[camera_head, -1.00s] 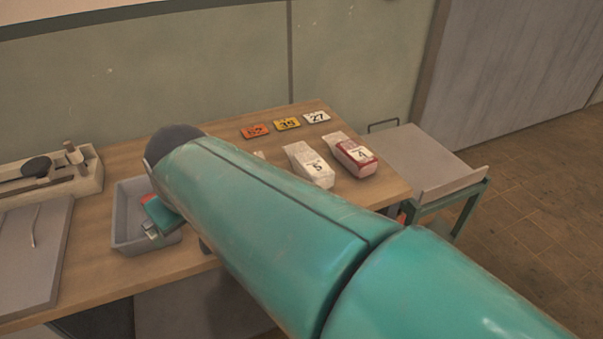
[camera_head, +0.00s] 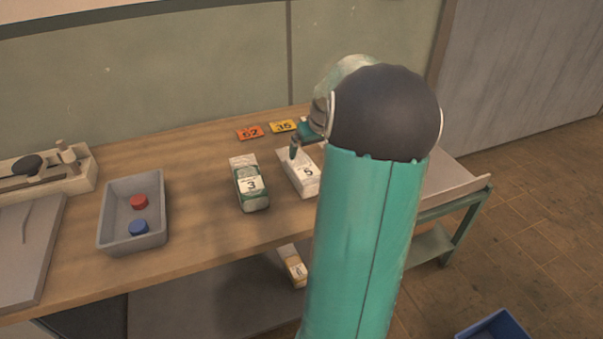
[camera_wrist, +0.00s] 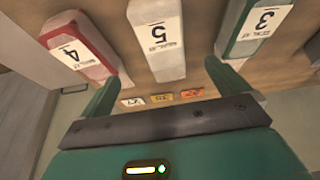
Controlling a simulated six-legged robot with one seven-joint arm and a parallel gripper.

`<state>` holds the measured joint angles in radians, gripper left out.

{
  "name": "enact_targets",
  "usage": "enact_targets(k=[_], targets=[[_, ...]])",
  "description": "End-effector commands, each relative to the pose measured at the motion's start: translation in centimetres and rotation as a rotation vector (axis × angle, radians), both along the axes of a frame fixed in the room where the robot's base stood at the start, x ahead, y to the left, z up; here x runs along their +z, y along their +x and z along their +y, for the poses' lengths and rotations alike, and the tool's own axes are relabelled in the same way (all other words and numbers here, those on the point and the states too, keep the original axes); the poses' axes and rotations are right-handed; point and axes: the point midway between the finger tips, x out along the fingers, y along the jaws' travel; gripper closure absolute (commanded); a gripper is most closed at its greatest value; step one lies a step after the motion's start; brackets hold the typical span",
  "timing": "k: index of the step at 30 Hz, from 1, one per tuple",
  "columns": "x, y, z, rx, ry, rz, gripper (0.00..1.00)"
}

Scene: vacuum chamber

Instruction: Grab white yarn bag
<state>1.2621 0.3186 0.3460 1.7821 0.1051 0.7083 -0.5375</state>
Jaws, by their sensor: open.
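The white yarn bag (camera_head: 299,180), labelled 5, stands on the wooden table just left of my arm in the head view, which hides part of it. In the wrist view the white bag (camera_wrist: 157,58) is at the top centre, upside down, between the lines of my two fingers. My gripper (camera_wrist: 162,75) is open and empty, with its fingers spread to either side of the bag's image. In the head view my gripper (camera_head: 298,143) is at the far end of the bag; whether it touches the bag I cannot tell.
A green bag (camera_head: 249,190) labelled 3 stands left; a red bag (camera_wrist: 82,45) labelled 4 is on the other side. Orange (camera_head: 249,132) and yellow (camera_head: 283,126) tags lie behind. A grey bin (camera_head: 104,232) holds red and blue discs. A yellow-labelled bag (camera_head: 295,270) sits below.

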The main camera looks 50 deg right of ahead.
Motion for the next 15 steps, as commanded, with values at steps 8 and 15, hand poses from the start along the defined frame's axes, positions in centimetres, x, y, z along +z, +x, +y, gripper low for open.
enact_targets(k=[8,15], targets=[[-5.0,2.0,-0.7,0.004,0.004,0.001,0.00],[-7.0,2.7,-1.3,0.004,0.001,0.001,0.00]])
